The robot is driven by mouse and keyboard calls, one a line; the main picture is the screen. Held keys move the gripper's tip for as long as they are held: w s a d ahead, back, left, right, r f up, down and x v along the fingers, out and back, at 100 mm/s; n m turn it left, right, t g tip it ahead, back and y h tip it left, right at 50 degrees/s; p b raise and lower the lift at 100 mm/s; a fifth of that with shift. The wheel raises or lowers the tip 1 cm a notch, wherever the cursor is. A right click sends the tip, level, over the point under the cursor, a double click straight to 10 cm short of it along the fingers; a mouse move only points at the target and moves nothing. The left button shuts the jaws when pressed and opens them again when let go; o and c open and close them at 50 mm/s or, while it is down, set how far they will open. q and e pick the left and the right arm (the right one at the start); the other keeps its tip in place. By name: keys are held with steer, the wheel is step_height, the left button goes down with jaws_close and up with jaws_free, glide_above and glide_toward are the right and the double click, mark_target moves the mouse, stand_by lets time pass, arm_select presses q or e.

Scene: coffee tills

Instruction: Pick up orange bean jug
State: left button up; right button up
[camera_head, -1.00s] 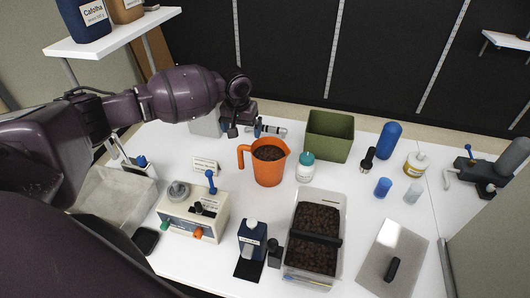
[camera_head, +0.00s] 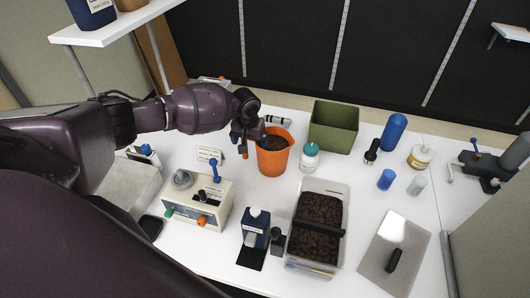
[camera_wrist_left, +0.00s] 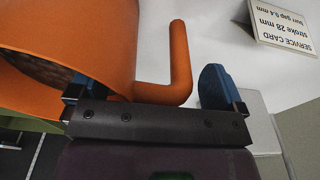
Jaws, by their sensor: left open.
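The orange bean jug (camera_head: 273,160) stands upright on the white table with dark beans inside. My left gripper (camera_head: 243,148) is at the jug's left side, over its handle, and hides most of that handle in the head view. In the left wrist view the orange handle (camera_wrist_left: 179,60) appears between the two blue-tipped fingers of my open left gripper (camera_wrist_left: 152,82). One finger overlaps the jug body (camera_wrist_left: 75,35) in the picture; the other is beyond the handle, apart from it. I cannot tell whether any finger touches the jug. My right gripper is not in view.
A white bottle with a teal cap (camera_head: 309,157) stands just right of the jug, with a green bin (camera_head: 333,127) behind. A service card (camera_head: 209,155) and a grinder box (camera_head: 198,203) are in front left. A bean tray (camera_head: 335,194) is at front right.

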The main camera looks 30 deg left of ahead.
arm_select(q)
steer(key=shift+f, duration=0.2)
steer(key=shift+c, duration=0.4)
steer(key=c, duration=1.3)
steer(key=shift+o, duration=0.2)
